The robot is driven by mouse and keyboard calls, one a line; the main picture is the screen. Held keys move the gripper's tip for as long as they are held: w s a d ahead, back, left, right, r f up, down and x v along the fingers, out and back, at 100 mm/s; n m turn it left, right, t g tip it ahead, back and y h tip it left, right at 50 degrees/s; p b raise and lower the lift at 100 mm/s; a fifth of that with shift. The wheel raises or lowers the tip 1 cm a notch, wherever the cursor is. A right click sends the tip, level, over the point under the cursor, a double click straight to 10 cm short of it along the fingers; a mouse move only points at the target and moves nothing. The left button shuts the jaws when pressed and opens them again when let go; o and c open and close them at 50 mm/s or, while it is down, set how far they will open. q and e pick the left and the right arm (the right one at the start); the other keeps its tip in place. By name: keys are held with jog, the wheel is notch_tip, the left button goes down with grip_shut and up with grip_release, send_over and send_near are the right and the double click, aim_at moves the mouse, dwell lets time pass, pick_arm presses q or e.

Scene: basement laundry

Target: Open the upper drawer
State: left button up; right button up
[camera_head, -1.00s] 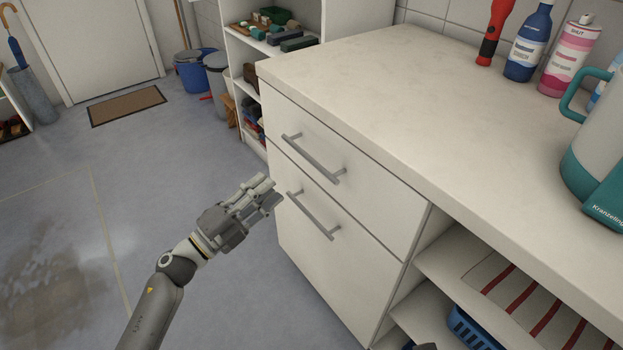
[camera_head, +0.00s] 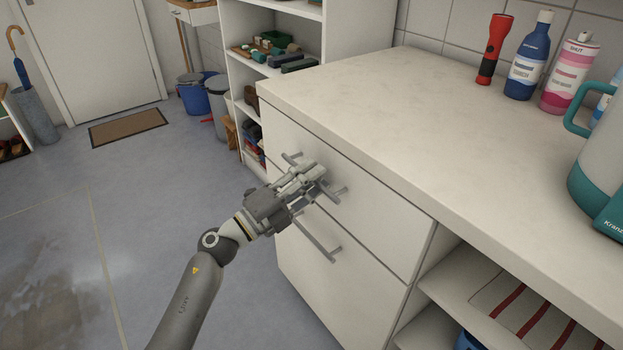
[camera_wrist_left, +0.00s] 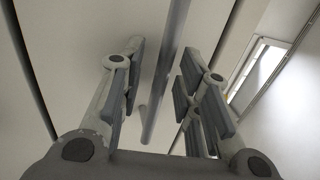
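The upper drawer (camera_head: 385,205) is the top white front at the left end of the counter cabinet, and it looks shut. Its grey bar handle (camera_head: 341,191) is partly hidden behind my left gripper (camera_head: 318,178). In the left wrist view the fingers of my left gripper (camera_wrist_left: 160,85) are apart, and a bar handle (camera_wrist_left: 166,75) runs between them. I see no finger pressed on the bar. The lower drawer (camera_head: 325,295) is also shut, with its own bar handle (camera_head: 322,243) below the gripper. My right gripper is not in view.
The pale countertop (camera_head: 390,110) lies above the drawers. On it stand a red torch (camera_head: 493,50), a blue bottle (camera_head: 528,55), a pink bottle (camera_head: 569,75) and a teal-and-white jug (camera_head: 600,165). An open shelf (camera_head: 470,280) is right of the drawers. The floor at left is free.

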pick_arm(q)
grip_shut()
dwell(0.5)
